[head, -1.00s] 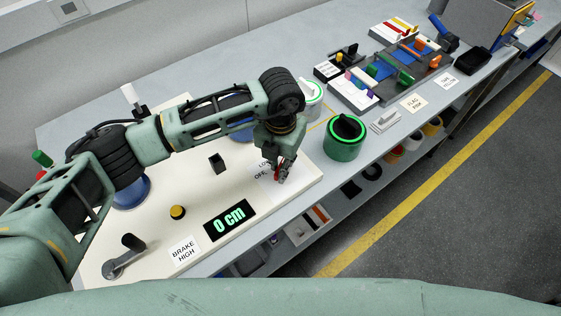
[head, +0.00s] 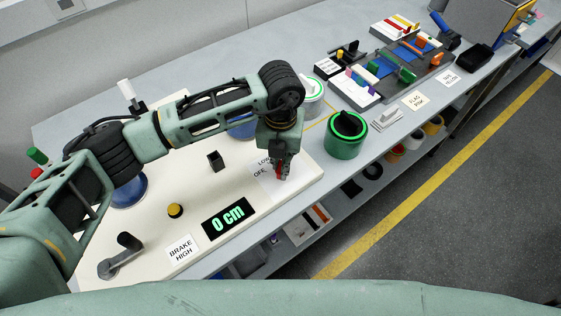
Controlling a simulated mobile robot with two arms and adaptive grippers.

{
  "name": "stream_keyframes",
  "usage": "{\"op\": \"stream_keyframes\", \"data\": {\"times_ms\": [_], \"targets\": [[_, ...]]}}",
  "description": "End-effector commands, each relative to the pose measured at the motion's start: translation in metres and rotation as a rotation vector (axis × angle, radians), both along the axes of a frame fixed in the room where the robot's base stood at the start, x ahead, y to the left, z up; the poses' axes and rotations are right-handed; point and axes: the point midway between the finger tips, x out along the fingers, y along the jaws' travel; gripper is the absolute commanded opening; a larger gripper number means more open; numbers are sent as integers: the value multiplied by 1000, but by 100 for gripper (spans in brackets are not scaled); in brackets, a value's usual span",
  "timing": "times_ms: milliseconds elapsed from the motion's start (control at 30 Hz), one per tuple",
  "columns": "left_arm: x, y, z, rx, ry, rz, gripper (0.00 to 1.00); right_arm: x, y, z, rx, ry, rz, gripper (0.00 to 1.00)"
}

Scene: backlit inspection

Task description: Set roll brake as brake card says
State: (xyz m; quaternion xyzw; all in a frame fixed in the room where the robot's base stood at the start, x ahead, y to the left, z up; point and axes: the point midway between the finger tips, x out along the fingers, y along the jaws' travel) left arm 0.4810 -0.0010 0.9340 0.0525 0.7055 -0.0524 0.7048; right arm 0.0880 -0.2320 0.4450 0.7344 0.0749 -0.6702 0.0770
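The brake card (head: 181,249) reads "BRAKE HIGH" and lies on the cream board (head: 152,222) at its front edge. A white label plate (head: 262,177) shows "LO.." and "OF.."; the rest is hidden by my gripper. My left gripper (head: 279,176) points down over this plate. A small red part (head: 278,172), perhaps the brake lever, shows at its fingertips. Whether the fingers are closed on it I cannot tell. The display (head: 229,218) reads "0 cm". A crank handle (head: 122,256) stands at the board's front left. My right gripper is not in view.
A yellow button (head: 175,210) and a small black block (head: 215,161) stand on the board. A green-banded container (head: 346,135) stands just right of the board. Trays with coloured parts (head: 385,70) fill the bench farther right. Shelf items sit below the bench edge.

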Motion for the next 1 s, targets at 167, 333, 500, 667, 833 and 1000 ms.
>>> {"op": "stream_keyframes", "data": {"times_ms": [167, 333, 500, 667, 833, 1000], "targets": [[1, 0, -1, -1, -2, 143, 0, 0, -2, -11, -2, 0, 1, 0], [1, 0, -1, 0, -2, 261, 0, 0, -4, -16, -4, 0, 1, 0], [1, -1, 0, -1, -2, 350, 0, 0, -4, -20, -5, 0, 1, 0], [1, -1, 1, -2, -2, 401, 0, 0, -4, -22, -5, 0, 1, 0], [1, -1, 1, -2, -2, 425, 0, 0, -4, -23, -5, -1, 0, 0], [1, -1, 1, -1, -3, 429, 0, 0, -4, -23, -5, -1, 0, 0]]}}
